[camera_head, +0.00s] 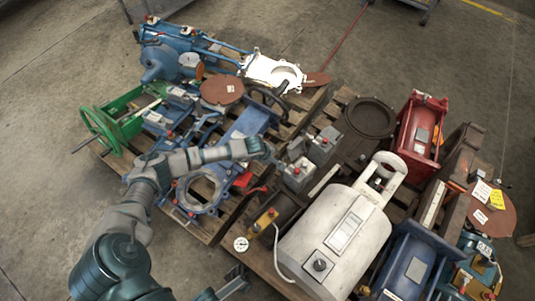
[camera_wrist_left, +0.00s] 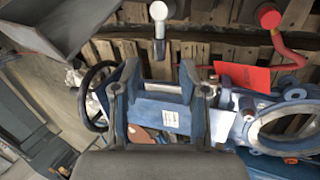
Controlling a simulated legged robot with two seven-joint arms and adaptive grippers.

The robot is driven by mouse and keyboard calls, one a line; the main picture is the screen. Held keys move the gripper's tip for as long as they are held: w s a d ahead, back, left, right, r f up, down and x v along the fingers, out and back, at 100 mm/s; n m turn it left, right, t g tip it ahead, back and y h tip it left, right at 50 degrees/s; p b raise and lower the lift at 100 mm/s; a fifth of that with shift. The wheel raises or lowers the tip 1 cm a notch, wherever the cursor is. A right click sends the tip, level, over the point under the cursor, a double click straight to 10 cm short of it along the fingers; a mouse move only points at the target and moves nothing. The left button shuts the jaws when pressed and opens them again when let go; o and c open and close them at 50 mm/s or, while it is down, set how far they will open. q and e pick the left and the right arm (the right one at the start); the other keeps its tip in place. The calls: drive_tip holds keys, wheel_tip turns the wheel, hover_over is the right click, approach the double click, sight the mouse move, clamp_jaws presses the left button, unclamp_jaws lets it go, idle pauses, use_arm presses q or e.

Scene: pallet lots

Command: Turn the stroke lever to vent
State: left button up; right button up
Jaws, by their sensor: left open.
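A short lever with a pale round knob (camera_wrist_left: 158,10) and a grey stem stands at the top centre of the left wrist view. A red-knobbed lever (camera_wrist_left: 270,18) with a bent red arm is to its right. No readable label shows which one is the stroke lever, and the vent mark cannot be made out. My left gripper (camera_head: 268,151) is over the middle of the pallets, beside the grey button boxes. In the left wrist view its fingers (camera_wrist_left: 160,88) are spread, with the pale-knobbed lever beyond the gap and nothing between them.
A red tag (camera_wrist_left: 243,77) and a blue flanged ring (camera_head: 201,190) lie beside the gripper. Grey boxes with red buttons (camera_head: 298,174), a black handwheel (camera_head: 268,102) and a large pale housing (camera_head: 325,245) crowd the pallets. A dark bracket-like piece at the bottom edge is unclear. Open floor lies left.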

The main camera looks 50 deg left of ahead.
use_arm(q)
drive_tip(key=v, duration=0.7)
drive_tip(key=shift+r, duration=0.3)
drive_tip(key=shift+s+d, duration=0.15)
